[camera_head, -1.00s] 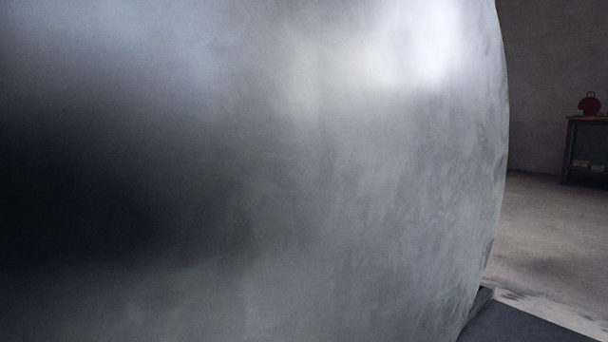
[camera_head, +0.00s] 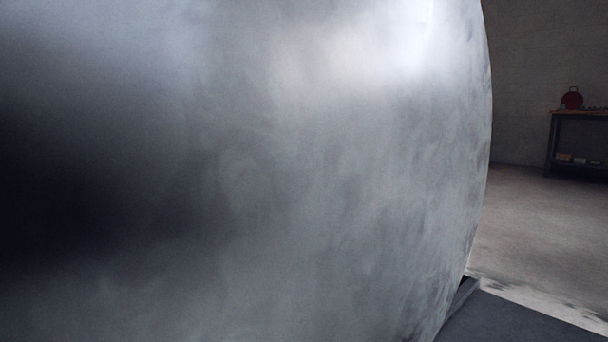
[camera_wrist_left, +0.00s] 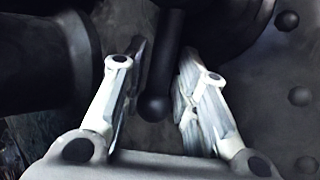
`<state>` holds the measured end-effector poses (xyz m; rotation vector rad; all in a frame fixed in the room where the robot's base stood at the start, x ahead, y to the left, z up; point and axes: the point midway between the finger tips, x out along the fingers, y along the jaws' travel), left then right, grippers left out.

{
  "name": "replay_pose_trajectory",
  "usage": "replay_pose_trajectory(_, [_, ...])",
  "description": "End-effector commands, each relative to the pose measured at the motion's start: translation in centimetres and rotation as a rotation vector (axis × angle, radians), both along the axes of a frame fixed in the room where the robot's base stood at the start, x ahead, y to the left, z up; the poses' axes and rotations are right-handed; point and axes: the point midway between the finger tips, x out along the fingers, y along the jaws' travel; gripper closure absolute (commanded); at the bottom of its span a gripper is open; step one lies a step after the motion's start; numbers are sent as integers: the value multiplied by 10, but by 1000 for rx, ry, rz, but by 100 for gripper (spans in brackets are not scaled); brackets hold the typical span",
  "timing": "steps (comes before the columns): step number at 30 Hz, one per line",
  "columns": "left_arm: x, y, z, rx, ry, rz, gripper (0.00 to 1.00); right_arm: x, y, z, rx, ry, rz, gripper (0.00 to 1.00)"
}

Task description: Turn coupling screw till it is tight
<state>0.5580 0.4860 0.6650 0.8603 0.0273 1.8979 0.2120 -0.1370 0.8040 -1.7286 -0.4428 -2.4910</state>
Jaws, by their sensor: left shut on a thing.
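In the left wrist view, my left gripper (camera_wrist_left: 162,66) has its two pale fingers on either side of a dark bar with a rounded knob end (camera_wrist_left: 153,106), which looks like the handle of the coupling screw. The fingers are shut on this bar, and the knob lies between them toward the palm. The exact contact is hard to see in the dark. The screw's thread and links cannot be made out. The head view shows neither gripper nor the coupling, because a large curved metal surface (camera_head: 330,190) fills most of it. My right gripper is not in view.
A dark round cylinder (camera_wrist_left: 45,60) stands close left of the gripper in the wrist view. A riveted dark plate (camera_wrist_left: 285,75) is at the right. In the head view, a workbench (camera_head: 580,113) with a red object (camera_head: 571,98) stands far right, beyond open floor (camera_head: 530,215).

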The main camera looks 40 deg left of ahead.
Motion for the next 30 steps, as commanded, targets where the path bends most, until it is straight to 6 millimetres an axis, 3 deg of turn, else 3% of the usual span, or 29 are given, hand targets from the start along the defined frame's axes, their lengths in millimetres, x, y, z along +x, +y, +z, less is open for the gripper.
replay_pose_trajectory(8, [0,-1,-1,-1,0,-1,100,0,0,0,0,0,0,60])
replay_pose_trajectory(9, [0,-1,-1,-1,0,-1,67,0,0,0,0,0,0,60])
replay_pose_trajectory(11, [0,-1,-1,-1,0,-1,60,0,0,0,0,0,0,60])
replay_pose_trajectory(23, [2,-5,-4,-2,2,-2,60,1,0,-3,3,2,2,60])
replay_pose_trajectory(30, [13,-41,-28,-3,5,-5,60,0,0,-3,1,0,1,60])
